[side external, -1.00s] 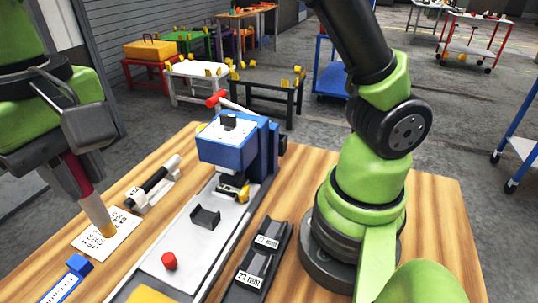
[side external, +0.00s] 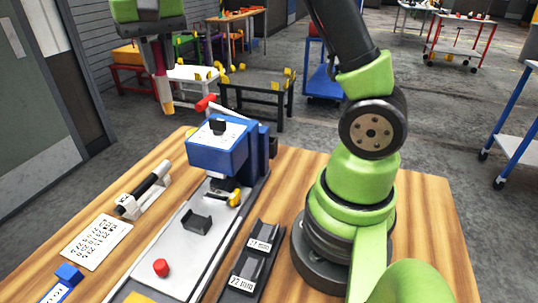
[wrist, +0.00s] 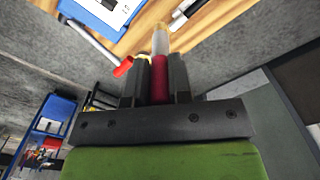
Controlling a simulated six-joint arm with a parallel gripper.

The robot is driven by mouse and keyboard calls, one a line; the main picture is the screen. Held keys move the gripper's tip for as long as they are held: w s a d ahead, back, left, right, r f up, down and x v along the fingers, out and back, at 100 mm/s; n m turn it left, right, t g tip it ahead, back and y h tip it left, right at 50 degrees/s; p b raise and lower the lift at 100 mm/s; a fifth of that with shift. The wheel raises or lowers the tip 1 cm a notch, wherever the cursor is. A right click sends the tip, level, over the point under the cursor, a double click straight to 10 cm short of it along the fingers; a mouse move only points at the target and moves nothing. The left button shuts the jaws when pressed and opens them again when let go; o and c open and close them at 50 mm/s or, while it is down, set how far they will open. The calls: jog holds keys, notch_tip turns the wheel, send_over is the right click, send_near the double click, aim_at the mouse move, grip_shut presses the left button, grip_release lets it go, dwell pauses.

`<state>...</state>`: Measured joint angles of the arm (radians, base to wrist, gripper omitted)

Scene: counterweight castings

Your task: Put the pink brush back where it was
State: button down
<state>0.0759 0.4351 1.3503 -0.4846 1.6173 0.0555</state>
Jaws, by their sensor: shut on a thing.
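The pink brush has a dark pink-red handle (side external: 158,60) and a tan bristle end (side external: 166,100). My gripper (side external: 158,42) is shut on the handle and holds the brush nearly upright, bristles down, in the air at the back left. In the wrist view the brush (wrist: 160,72) sits between the two black fingers (wrist: 158,80), its pale tip pointing away over the table's edge. A white card with black marks (side external: 97,242) lies flat on the table, clear of the brush.
A holder (side external: 150,205) with a black pen-like tool stands behind the card. A blue machine (side external: 220,150) with a red-handled lever (side external: 206,102) stands mid-table.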

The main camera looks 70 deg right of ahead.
jog(key=s+d+m, duration=0.4)
jog(key=s+d, duration=0.2)
jog(key=d, duration=0.4)
jog(key=s+d+m, duration=0.3)
jog(key=s+d, duration=0.2)
jog(key=d, duration=0.6)
notch_tip(320, 180, down, 21)
jog(key=shift+s, duration=0.2)
jog(key=shift+f, duration=0.2)
jog(key=c, duration=1)
grip_release()
jog(key=shift+c, duration=0.2)
jog(key=shift+r, duration=0.15)
